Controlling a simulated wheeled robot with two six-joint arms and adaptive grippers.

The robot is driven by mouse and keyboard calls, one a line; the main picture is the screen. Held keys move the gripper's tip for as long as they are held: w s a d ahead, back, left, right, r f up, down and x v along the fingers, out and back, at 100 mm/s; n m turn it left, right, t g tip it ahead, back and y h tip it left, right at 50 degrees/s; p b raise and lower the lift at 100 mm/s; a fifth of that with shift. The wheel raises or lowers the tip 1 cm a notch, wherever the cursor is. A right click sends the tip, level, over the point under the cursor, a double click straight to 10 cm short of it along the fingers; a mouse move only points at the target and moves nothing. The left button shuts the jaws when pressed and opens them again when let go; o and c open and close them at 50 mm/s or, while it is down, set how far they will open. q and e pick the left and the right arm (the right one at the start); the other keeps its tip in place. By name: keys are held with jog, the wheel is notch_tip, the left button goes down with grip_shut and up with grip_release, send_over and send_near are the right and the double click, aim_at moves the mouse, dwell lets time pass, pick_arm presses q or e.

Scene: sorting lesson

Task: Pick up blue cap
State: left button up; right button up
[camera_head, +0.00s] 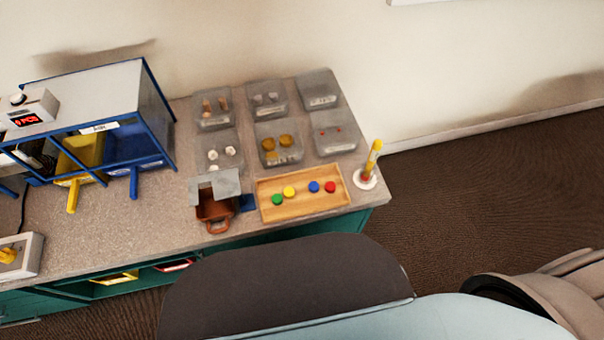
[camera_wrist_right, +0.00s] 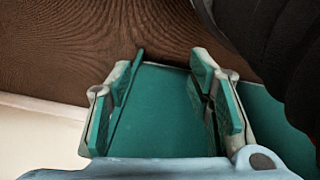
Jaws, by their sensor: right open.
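The blue cap (camera_head: 314,186) lies in a shallow wooden tray (camera_head: 268,214) near the right end of the counter. It sits between a yellow cap (camera_head: 289,191) and a red cap (camera_head: 330,186), with a green cap (camera_head: 277,199) at the tray's left. My right gripper (camera_wrist_right: 165,100) shows only in the right wrist view. Its jaws are apart and empty, with a teal panel and the brown floor behind them. No cap shows in that view. My left gripper is not in the head view.
Several grey bins (camera_head: 323,146) with small parts stand behind the tray. A brown container (camera_head: 212,214) under a grey plate is to its left. A white-based stand (camera_head: 366,181) with a yellow-red stick is to its right. A blue-framed rack (camera_head: 172,150) fills the counter's left.

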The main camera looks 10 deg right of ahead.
jog(key=w+a+r+n+p, duration=0.1)
jog(key=w+r, duration=0.6)
jog(key=r, duration=0.1)
notch_tip(320, 180, up, 20)
jog(key=n+y+p, duration=0.1)
jog(key=n+p, duration=0.2)
jog(key=n, duration=0.5)
send_over(314, 186)
jog(key=s+d, duration=0.4)
jog(key=d, duration=0.1)
jog(key=shift+w, duration=0.1)
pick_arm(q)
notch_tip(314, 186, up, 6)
pick_arm(e)
jog(key=w+a+r+n+g+y, duration=0.1)
jog(key=w+a+r+n, duration=0.35)
jog(key=r, duration=0.25)
jog(key=f+b, duration=0.1)
jog(key=f, duration=0.3)
jog(key=f+b, duration=0.1)
jog(key=f, duration=0.4)
jog(key=f+b, duration=0.2)
jog(key=f, duration=0.2)
jog(key=shift+s+a+f, duration=0.15)
jog(key=shift+s+f, duration=0.2)
jog(key=shift+f, duration=0.05)
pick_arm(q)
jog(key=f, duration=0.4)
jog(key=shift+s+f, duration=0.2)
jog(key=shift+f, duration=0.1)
